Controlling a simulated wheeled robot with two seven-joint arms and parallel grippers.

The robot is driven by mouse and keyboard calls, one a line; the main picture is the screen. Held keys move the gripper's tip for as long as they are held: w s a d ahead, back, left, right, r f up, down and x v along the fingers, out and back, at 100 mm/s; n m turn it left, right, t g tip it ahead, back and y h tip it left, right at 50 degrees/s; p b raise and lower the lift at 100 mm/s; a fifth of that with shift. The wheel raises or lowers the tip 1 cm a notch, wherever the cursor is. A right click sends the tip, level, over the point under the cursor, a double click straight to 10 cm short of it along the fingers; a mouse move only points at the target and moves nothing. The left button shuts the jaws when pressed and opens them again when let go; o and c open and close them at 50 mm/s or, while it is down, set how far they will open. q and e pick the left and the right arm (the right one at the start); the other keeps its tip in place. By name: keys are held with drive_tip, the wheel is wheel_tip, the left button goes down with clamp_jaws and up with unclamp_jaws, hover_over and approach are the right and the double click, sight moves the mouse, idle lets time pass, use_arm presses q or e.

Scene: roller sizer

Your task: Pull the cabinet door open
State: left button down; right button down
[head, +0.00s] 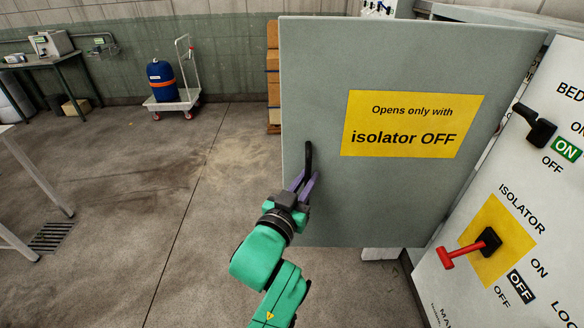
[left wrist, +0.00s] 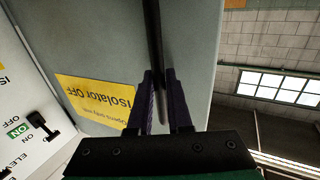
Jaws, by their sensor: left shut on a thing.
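The grey cabinet door (head: 390,200) stands out at an angle from the white panel front, hinged on its right side. It carries a yellow label (head: 411,123) reading "Opens only with isolator OFF". A black upright bar handle (head: 308,158) sits near its left edge. My left gripper (head: 303,183) is shut on this handle, its purple fingers on the lower part. In the left wrist view the fingers (left wrist: 160,95) lie on either side of the black handle (left wrist: 155,35), with the door (left wrist: 110,35) behind. My right gripper is not in view.
The white panel (head: 450,285) at right has a red isolator lever (head: 460,252) pointing left and a black switch (head: 536,126). A blue drum (head: 161,80) on a trolley (head: 178,102) stands far back. The concrete floor left of the door is clear.

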use_arm(q)
drive_tip(key=shift+s+d, duration=0.1)
drive_tip(key=shift+s, duration=0.5)
drive_tip(key=c, duration=0.8)
unclamp_jaws()
drive_tip(key=shift+c, duration=0.2)
drive_tip(key=shift+d, duration=0.15)
drive_tip(key=b+v, duration=0.2)
drive_tip(key=v, duration=0.5)
drive_tip(key=shift+s, duration=0.25)
